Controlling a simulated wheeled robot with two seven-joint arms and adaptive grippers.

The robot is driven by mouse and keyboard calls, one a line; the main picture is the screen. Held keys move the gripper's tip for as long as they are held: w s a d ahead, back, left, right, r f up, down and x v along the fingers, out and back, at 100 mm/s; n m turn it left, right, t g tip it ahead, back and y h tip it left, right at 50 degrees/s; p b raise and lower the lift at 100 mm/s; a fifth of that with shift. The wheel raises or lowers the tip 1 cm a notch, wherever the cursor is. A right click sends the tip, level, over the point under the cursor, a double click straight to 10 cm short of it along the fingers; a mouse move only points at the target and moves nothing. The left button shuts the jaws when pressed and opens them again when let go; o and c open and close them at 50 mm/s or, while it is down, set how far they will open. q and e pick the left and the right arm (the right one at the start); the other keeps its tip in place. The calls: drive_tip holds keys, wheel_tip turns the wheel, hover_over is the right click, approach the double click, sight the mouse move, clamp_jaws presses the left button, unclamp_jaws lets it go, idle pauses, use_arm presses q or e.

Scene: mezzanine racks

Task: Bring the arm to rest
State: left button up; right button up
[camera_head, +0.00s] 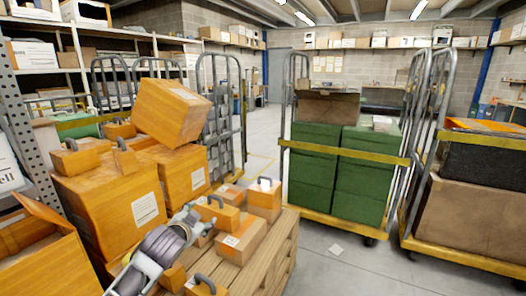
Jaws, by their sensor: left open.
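My left arm (155,250) comes in from the bottom left, over the wooden pallet (262,262). My left gripper (195,217) is at its far end, among small orange boxes with dark handles. The gripper is open, and I see nothing held in it. I cannot tell whether it touches the boxes next to it. My right gripper is not in view.
Large orange boxes (98,205) stack at the left, with one tilted box (170,110) on top. A trolley with green crates (362,178) stands right of the pallet, another trolley (460,255) at far right. Clear floor (264,135) lies behind.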

use_arm(q)
drive_tip(key=s+d+f+n+g+h, duration=0.1)
drive_tip(key=s+d+f+n+g, duration=0.1)
drive_tip(key=s+f, duration=1.4)
drive_tip(key=s+d+f+n+g+h+p, duration=0.1)
drive_tip(key=s+d+f+n+g, duration=0.2)
drive_tip(key=s+f, duration=1.3)
drive_tip(key=s+d+g, duration=0.1)
drive_tip(key=g, duration=0.2)
drive_tip(key=shift+s+d+f+g, duration=0.3)
drive_tip(key=shift+d+g, duration=0.05)
drive_tip(key=shift+g, duration=0.05)
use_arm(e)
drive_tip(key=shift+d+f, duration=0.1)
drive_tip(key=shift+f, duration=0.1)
use_arm(q)
drive_tip(key=shift+f+p, duration=0.2)
drive_tip(key=shift+p, duration=0.6)
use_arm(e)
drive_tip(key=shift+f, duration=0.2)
